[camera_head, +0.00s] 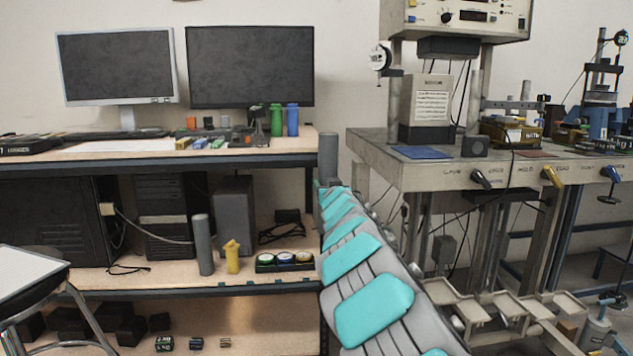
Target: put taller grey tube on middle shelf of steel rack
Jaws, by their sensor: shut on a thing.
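A second grey tube (203,246) stands upright on the middle shelf (150,279), left of a yellow object. I cannot tell from this view which tube is taller.
The middle shelf also holds a yellow bottle-like object (232,257), a black tray with round coloured items (285,262), and computer cases (165,220). Monitors (250,67) and green and blue bottles (292,120) stand on top. A steel workbench (385,160) is at right.

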